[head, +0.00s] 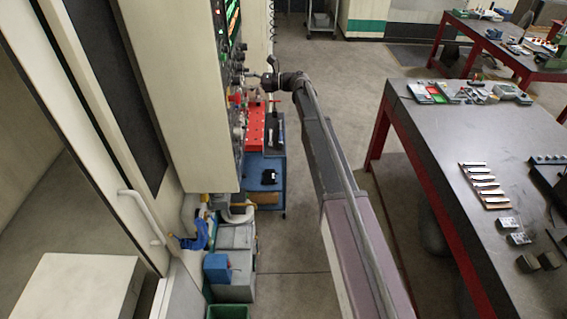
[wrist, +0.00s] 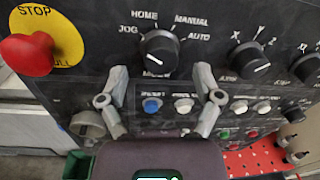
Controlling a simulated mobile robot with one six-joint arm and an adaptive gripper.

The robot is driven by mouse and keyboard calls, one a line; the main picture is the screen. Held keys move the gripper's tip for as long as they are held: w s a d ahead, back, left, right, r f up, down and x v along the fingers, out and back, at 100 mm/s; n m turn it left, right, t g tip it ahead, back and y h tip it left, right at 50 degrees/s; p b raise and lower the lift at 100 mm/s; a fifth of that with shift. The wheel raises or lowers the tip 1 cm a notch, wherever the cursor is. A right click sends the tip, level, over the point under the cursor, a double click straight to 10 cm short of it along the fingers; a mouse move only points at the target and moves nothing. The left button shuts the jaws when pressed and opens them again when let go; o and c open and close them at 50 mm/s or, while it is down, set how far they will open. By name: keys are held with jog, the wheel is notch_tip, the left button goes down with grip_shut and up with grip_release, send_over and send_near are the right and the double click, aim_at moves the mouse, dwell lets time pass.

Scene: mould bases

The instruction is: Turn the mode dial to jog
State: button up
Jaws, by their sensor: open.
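The mode dial (wrist: 158,52) is a round black knob near the top middle of the wrist view. The labels JOG, HOME, MANUAL and AUTO stand around its upper side. I cannot tell clearly which label its pointer faces. My gripper (wrist: 161,74) is open and empty. Its two grey fingertips stand apart, left and right of the dial and slightly below it in the picture. I cannot tell whether they touch the panel. In the head view my gripper (head: 268,82) is at the machine's control panel, and the dial cannot be made out there.
A red emergency stop button (wrist: 27,53) on a yellow disc is left of the dial. An axis dial (wrist: 249,61) is to its right. Small coloured push buttons (wrist: 184,104) lie below, partly hidden by my gripper. A grey-topped bench (head: 440,130) stands right.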

jog(key=s+d, duration=0.1)
jog(key=d, duration=1)
jog(key=s+f+n+h+b, duration=0.3)
jog(key=s+f+b, duration=0.3)
jog(key=f, duration=0.6)
jog(key=s+d+f+n+g+h+b, duration=0.1)
jog(key=s+f+n+h+b, duration=0.3)
jog(key=s+f+b, duration=0.3)
jog(key=shift+s+f, duration=1.65)
jog(key=shift+f, duration=1.05)
jog(key=s+d+f+n+h+b, duration=0.5)
jog(key=s+f, duration=0.3)
jog(key=s, duration=0.4)
jog(key=s+d+f+n+h+b, duration=0.5)
jog(key=s+f, duration=0.4)
jog(key=s, duration=0.3)
jog(key=d+h, duration=0.1)
jog(key=d, duration=0.1)
jog(key=shift+d+f+g, duration=0.3)
jog(key=shift+d+g, duration=0.1)
